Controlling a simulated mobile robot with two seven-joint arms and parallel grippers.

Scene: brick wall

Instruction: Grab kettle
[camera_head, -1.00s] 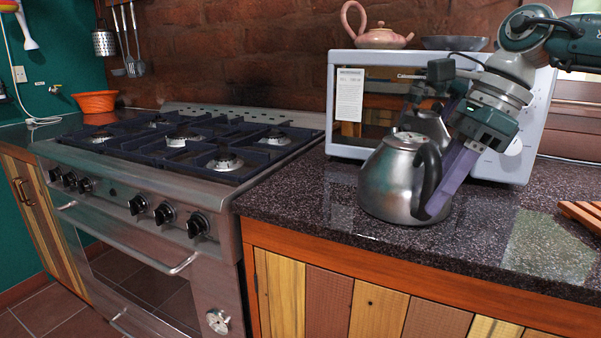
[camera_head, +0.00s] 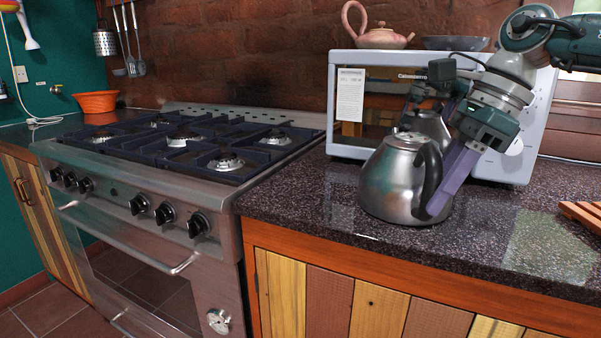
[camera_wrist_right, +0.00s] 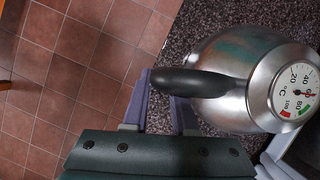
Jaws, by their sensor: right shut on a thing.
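A steel kettle (camera_head: 388,187) with a black handle stands upright on the dark speckled counter, in front of the microwave. My right gripper (camera_head: 432,205) reaches down to it from the upper right, its purple fingers at the handle. In the right wrist view the kettle (camera_wrist_right: 233,85) lies on its side in the picture, with a temperature dial on its lid. There the right gripper (camera_wrist_right: 160,95) has a finger on each side of the black handle (camera_wrist_right: 190,82) and is shut on it. My left gripper is in no view.
A white microwave (camera_head: 340,145) stands close behind the kettle, with a pink teapot (camera_head: 378,38) and a dark bowl (camera_head: 455,43) on top. A stove (camera_head: 180,145) is to the left. A wooden rack (camera_head: 585,214) lies at the right. The counter's front edge is near the kettle.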

